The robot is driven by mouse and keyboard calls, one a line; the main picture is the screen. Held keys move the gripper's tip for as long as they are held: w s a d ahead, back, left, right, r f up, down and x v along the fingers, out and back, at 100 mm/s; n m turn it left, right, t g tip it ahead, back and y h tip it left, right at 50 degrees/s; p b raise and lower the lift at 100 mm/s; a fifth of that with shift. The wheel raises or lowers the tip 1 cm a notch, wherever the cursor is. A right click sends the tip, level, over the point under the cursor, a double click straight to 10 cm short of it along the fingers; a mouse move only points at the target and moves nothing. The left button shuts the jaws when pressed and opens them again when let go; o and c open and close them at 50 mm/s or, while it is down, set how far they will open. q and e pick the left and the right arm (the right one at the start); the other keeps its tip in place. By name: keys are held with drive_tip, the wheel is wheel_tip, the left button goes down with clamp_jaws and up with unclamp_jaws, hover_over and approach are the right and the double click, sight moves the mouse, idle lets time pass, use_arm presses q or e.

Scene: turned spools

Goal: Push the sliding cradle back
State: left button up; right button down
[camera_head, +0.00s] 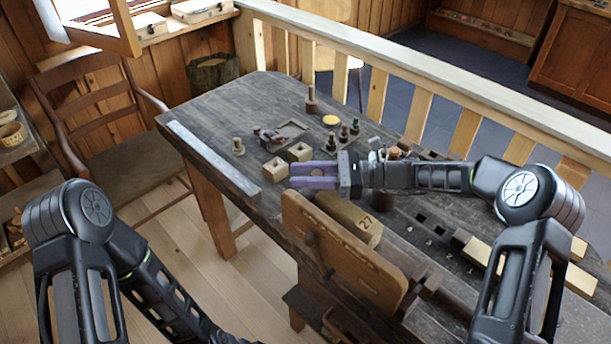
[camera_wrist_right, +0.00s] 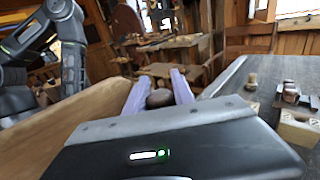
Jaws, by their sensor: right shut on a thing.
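My right gripper (camera_head: 314,175) reaches left over the workbench, its purple fingers just behind the upright wooden board. In the right wrist view the fingers (camera_wrist_right: 160,88) are closed on a dark round knob (camera_wrist_right: 159,98). What the knob is fixed to is hidden by the gripper, so I cannot tell whether it belongs to the sliding cradle. A wooden cylinder marked 27 (camera_head: 357,222) lies below the gripper, partly behind the board. My left arm shows at the left, but its gripper is out of the frame.
The upright wooden board (camera_head: 345,262) stands at the bench's near edge. Two small pale boxes (camera_head: 276,168), small turned pegs (camera_head: 238,147) and a dark frame (camera_head: 291,132) are on the dark workbench (camera_head: 222,108). A wooden railing (camera_head: 420,75) runs behind. The bench's far left is clear.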

drive_tip(key=c, duration=1.1)
unclamp_jaws()
drive_tip(key=shift+o, duration=0.2)
drive_tip(key=shift+w, duration=0.1)
drive_tip(key=shift+s+d, duration=0.2)
drive_tip(key=shift+d, duration=1.75)
drive_tip(key=shift+s+d, duration=0.2)
drive_tip(key=shift+d, duration=1.7)
